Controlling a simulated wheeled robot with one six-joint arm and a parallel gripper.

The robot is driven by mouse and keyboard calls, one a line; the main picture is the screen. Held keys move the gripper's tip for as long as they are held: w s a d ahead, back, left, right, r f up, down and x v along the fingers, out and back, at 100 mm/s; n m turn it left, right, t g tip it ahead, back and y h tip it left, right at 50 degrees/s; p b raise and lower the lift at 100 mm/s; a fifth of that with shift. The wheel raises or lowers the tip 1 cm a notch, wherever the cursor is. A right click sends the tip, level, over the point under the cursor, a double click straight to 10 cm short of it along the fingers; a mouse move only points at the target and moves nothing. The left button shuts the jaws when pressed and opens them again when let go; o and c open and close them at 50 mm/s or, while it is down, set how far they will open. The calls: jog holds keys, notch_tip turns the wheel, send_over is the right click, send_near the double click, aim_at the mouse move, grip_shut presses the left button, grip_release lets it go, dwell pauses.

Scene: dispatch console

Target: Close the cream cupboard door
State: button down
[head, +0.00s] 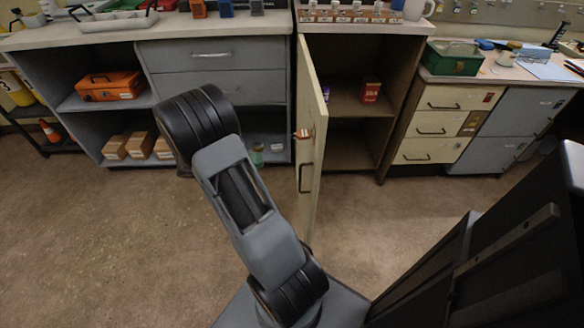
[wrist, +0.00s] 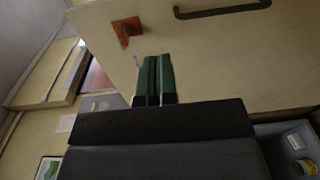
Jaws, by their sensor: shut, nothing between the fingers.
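The cream cupboard door (head: 313,150) stands wide open, swung out toward me and seen at a steep angle in the head view. It has a dark bar handle (head: 301,178) and an orange latch piece (head: 303,134). In the wrist view the door's cream face (wrist: 230,65) fills much of the picture, with the handle (wrist: 222,10) and the orange piece (wrist: 126,28) near the top. My gripper (wrist: 157,62) has its green fingers shut and empty in front of this face. I cannot tell whether they touch it. The head view does not show my gripper.
The open cupboard (head: 350,132) holds a red box (head: 371,92) on its shelf. To the left are grey drawers (head: 215,70) and a shelf with an orange toolbox (head: 108,86). Cream drawers (head: 437,125) stand right. The floor (head: 370,220) before the cupboard is clear.

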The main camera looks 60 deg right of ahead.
aim_at(314, 158)
jog(key=b+x, duration=0.2)
jog(key=x, duration=1.2)
jog(key=shift+w, duration=0.1)
